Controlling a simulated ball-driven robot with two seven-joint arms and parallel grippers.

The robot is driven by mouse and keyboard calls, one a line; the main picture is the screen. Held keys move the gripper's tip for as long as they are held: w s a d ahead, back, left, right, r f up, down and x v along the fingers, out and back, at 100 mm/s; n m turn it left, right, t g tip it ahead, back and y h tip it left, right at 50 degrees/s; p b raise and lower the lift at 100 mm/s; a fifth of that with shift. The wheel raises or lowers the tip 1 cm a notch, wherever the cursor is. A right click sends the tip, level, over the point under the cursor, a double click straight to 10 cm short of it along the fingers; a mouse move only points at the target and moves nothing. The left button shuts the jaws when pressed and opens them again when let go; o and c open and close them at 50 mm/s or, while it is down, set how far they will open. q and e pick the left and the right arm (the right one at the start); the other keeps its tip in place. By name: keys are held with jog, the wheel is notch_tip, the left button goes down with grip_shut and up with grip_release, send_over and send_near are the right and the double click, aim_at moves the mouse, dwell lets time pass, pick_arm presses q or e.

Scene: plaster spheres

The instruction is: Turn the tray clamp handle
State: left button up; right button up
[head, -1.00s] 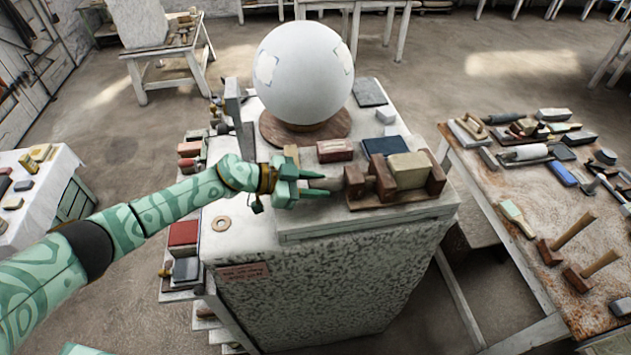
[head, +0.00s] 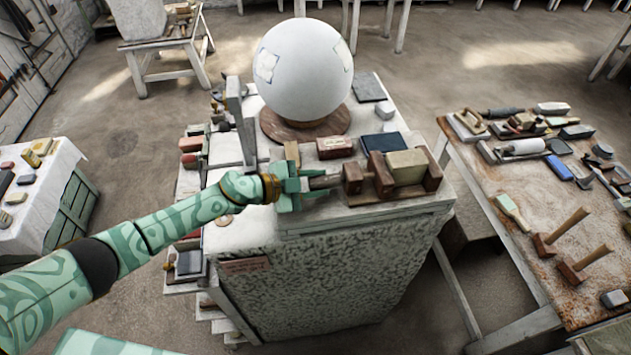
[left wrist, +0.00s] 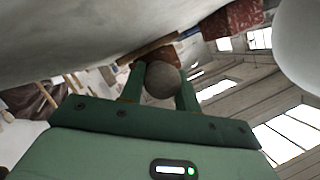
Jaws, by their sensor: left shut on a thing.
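The tray clamp (head: 380,180) sits on top of the plaster block, with reddish-brown wooden jaws around a pale tan block (head: 407,167). Its grey handle (head: 325,182) sticks out to the left, toward my left gripper (head: 316,184). My left gripper is shut on this handle, one finger on each side. In the left wrist view the handle's round grey end (left wrist: 163,80) shows between the two green fingers (left wrist: 160,88). The rest of the handle is hidden behind that end there. My right gripper is not in view.
A large white sphere (head: 303,70) stands on a round wooden base behind the clamp. A red block (head: 335,147) and a dark blue block (head: 380,145) lie close behind it. A tool-covered table (head: 530,235) stands to the right, a white-clothed table (head: 45,195) to the left.

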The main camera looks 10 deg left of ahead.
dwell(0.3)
pick_arm(q)
jog(key=o, duration=1)
jog(key=shift+a, duration=0.1)
jog(key=shift+s+a+r, duration=0.1)
jog(key=shift+s+a, duration=0.05)
jog(key=shift+a, duration=0.15)
jog(key=b+v, duration=0.1)
jog(key=v, duration=1.4)
jog(key=shift+s+r+b, duration=0.15)
jog(key=shift+s+b, duration=0.05)
jog(key=shift+b, duration=0.2)
jog(key=shift+c, duration=0.2)
